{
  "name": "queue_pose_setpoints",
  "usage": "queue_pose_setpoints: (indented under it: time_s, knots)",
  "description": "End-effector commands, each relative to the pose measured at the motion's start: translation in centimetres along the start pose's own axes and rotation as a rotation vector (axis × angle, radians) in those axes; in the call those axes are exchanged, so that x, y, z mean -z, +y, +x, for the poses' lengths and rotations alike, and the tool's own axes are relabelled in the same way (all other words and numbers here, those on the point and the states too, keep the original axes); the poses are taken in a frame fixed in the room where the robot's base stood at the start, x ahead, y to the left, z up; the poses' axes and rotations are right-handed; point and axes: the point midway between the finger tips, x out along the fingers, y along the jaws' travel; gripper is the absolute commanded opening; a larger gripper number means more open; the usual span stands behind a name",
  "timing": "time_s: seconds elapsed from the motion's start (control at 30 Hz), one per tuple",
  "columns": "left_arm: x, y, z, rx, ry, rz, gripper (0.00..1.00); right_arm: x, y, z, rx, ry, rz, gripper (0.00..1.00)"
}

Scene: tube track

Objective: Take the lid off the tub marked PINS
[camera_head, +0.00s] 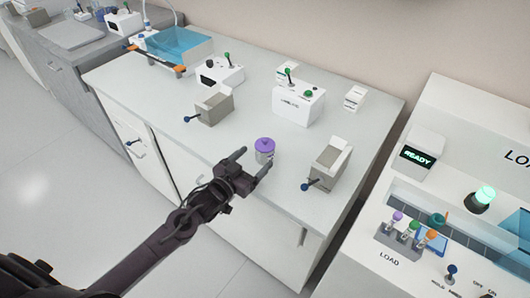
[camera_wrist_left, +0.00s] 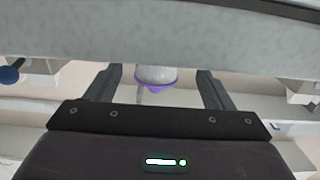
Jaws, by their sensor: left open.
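A small tub (camera_head: 265,157) with a purple lid (camera_head: 265,144) stands upright on the grey counter near its front edge. Any marking on it is too small to read. My left gripper (camera_head: 254,161) is open and empty, just in front of the tub, its two fingers pointing toward it. In the left wrist view, the tub (camera_wrist_left: 155,73) and its purple lid (camera_wrist_left: 157,87) show upside down beyond and between the open fingers (camera_wrist_left: 160,80). I cannot tell how far the fingertips are from the tub. My right gripper is not in view.
Grey holders with blue-knobbed levers stand left (camera_head: 214,107) and right (camera_head: 330,163) of the tub. A white box (camera_head: 298,104) with green knobs stands behind it. A blue tank (camera_head: 180,46) is at the far left. A LOAD station with a tube rack (camera_head: 408,243) is at right.

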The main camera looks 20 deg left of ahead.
Motion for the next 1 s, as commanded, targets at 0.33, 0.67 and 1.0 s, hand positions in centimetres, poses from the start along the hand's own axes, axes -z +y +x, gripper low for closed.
queue_pose_setpoints:
  time_s: [0.33, 0.67, 1.0]
  knots:
    - [-0.1, 0.3, 3.5, 0.001, 0.001, 0.000, 0.75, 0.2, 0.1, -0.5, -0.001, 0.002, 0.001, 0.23]
    - [-0.2, 0.3, 3.5, 0.001, 0.000, 0.000, 0.55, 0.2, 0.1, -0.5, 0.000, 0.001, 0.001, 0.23]
    - [-0.1, 0.2, 3.5, 0.001, 0.001, 0.001, 0.23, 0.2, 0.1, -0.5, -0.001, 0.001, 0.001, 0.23]
